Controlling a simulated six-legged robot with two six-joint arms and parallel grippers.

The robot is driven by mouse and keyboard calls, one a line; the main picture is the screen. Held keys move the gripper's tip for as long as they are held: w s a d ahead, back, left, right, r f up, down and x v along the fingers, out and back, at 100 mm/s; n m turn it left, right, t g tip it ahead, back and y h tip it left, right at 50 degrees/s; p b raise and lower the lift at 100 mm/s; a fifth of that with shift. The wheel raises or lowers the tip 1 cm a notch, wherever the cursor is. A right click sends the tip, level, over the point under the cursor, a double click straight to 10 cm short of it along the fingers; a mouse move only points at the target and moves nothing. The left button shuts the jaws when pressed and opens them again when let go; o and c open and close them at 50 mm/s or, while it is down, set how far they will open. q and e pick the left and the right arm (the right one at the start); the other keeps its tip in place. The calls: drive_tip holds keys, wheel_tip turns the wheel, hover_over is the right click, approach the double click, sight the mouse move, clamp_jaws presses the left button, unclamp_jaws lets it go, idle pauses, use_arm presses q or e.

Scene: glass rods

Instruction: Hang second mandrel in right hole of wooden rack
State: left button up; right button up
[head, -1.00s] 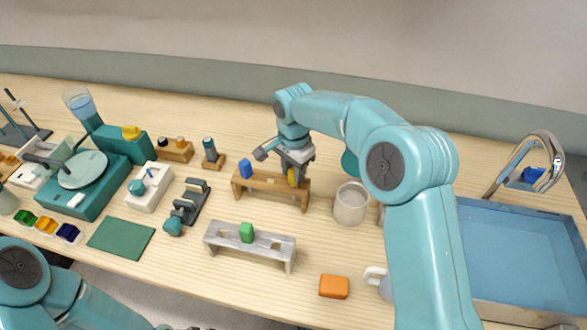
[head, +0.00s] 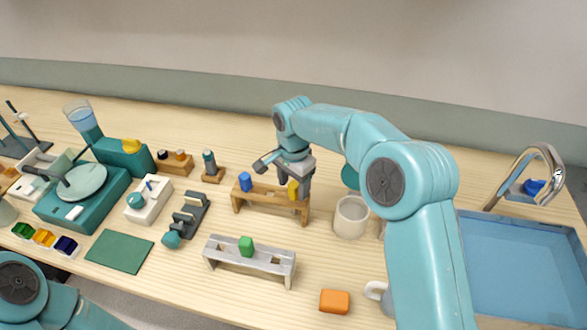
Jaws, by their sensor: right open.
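The wooden rack (head: 262,201) stands in the middle of the bench. A blue mandrel (head: 245,181) sits at its left end. A yellow mandrel (head: 293,190) is at its right end, its top above the board, apparently in the right hole. My right gripper (head: 297,183) is open right at the yellow mandrel and partly hides it, so I cannot tell whether the fingers touch it. My left gripper is out of view; only part of my left arm shows at the lower left.
A grey rack (head: 223,257) with a green mandrel (head: 246,246) stands in front. A beige cup (head: 351,218) stands right of the wooden rack. An orange block (head: 334,301) and a mug (head: 376,291) are near the front edge. A blue basin (head: 510,250) is at the right.

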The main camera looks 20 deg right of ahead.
wheel_tip(320, 180, up, 16)
drive_tip(key=shift+p, duration=0.45)
drive_tip(key=shift+s+f, duration=0.1)
drive_tip(key=shift+s, duration=0.05)
